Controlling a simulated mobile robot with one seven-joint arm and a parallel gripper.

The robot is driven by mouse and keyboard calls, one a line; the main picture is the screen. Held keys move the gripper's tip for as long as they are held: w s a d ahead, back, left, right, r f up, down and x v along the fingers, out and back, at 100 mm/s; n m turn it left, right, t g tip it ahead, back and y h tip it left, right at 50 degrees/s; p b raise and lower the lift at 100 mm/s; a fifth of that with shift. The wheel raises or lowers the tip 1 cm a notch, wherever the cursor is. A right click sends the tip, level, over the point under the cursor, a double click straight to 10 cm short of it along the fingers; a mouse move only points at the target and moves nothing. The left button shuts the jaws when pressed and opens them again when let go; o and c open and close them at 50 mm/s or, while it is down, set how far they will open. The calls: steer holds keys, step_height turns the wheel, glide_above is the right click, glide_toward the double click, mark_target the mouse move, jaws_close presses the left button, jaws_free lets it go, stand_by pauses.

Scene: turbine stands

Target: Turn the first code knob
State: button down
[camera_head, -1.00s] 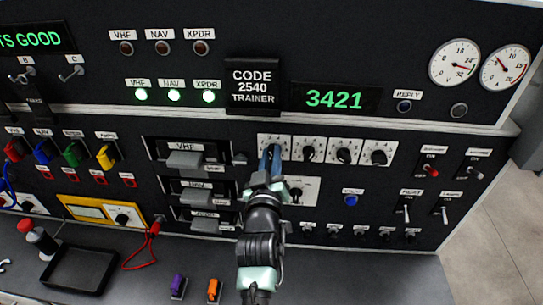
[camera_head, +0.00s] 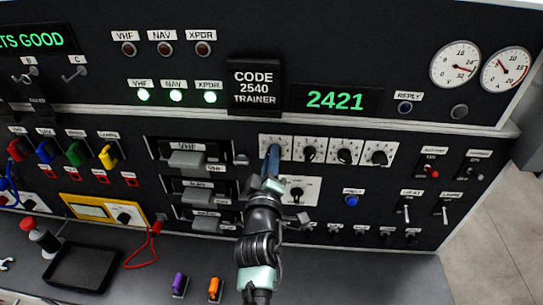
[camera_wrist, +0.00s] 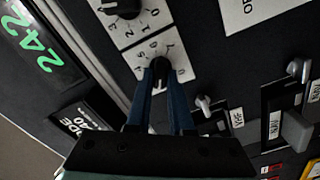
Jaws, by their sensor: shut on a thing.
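The first code knob, a black knob on a white numbered plate, is the leftmost in a row of similar knobs. In the wrist view the knob (camera_wrist: 158,70) sits between the blue fingertips of my gripper (camera_wrist: 160,82). In the head view my gripper (camera_head: 271,160) covers most of this knob and hides its pointer; part of its white plate (camera_head: 286,143) shows. My gripper is shut on the knob. The green code display (camera_head: 336,100) reads 2421, and the sign (camera_head: 254,88) beside it reads "CODE 2540 TRAINER".
Other code knobs (camera_head: 309,150) stand close to the right. Drawer-like modules with grey handles (camera_head: 186,160) lie to the left. Another knob (camera_head: 297,192) sits just below. A black tray (camera_head: 80,270) and purple and orange pieces (camera_head: 214,288) rest on the bench.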

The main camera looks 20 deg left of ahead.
stand_by(0.5)
steer(key=c, duration=0.8)
jaws_free()
steer(key=v, duration=1.3)
